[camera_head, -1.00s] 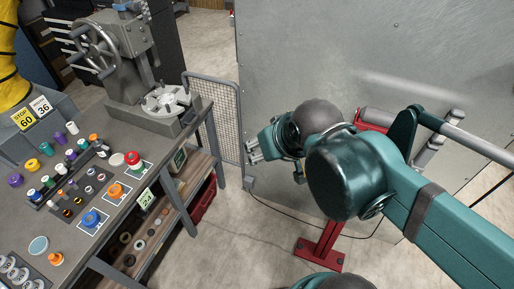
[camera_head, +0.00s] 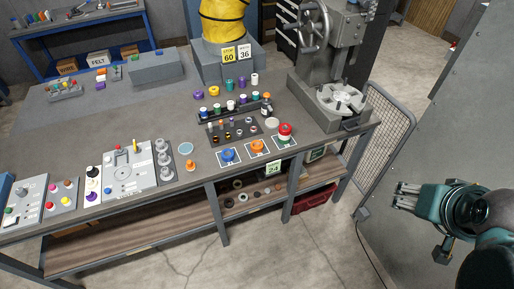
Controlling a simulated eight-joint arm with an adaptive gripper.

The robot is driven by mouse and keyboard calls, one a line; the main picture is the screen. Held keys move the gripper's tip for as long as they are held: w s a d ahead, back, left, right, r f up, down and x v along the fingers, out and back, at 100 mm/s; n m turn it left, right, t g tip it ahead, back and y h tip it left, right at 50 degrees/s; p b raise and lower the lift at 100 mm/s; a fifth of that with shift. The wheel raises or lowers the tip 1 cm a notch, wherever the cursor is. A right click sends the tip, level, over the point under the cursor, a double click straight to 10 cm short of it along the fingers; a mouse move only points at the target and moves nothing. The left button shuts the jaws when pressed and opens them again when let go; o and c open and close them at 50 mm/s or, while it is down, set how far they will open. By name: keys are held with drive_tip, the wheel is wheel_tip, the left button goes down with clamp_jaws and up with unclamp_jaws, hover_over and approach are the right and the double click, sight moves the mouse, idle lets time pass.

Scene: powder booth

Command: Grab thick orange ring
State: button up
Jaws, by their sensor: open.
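A thick orange piece (camera_head: 257,146) that looks like a ring lies on a white-and-blue card near the bench's front edge. It is between a blue piece (camera_head: 228,155) and a red-topped piece (camera_head: 285,131) on similar cards. A smaller orange piece (camera_head: 190,165) stands further left, by a pale blue disc (camera_head: 186,148). My gripper (camera_head: 402,196) is open and empty at the right, off the bench over the floor, with its fingers pointing left. It is well apart from the orange pieces.
The grey workbench (camera_head: 60,160) holds racks of small coloured pieces (camera_head: 238,118) behind the cards and control panels at left. A grey machine (camera_head: 335,75) stands at the bench's right end. A mesh guard (camera_head: 385,140) stands between bench and gripper. Floor in front is clear.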

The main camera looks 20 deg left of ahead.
drive_tip(key=shift+o, duration=0.3)
drive_tip(key=shift+w+a, duration=0.1)
idle(0.3)
drive_tip(key=w+a+f+n+g+y+b, duration=0.15)
drive_tip(key=w+a+n+g, duration=0.35)
drive_tip(key=w+a, duration=1.75)
drive_tip(key=w+a+f+n, duration=0.2)
drive_tip(key=a+f, duration=0.5)
drive_tip(key=a, duration=0.3)
drive_tip(key=w+a+f+n+g+h+b, duration=0.1)
drive_tip(key=w+a+f+n, duration=0.1)
drive_tip(key=a+f, duration=0.6)
drive_tip(key=w+a+f+n+g, duration=0.1)
drive_tip(key=w+a+f+n, duration=0.1)
drive_tip(key=a+f, duration=0.6)
drive_tip(key=a, duration=0.6)
drive_tip(key=shift+w+f, duration=0.15)
drive_tip(key=shift+w, duration=0.2)
drive_tip(key=shift+f+h, duration=0.1)
drive_tip(key=shift+h, duration=0.15)
drive_tip(key=shift+f, duration=1.2)
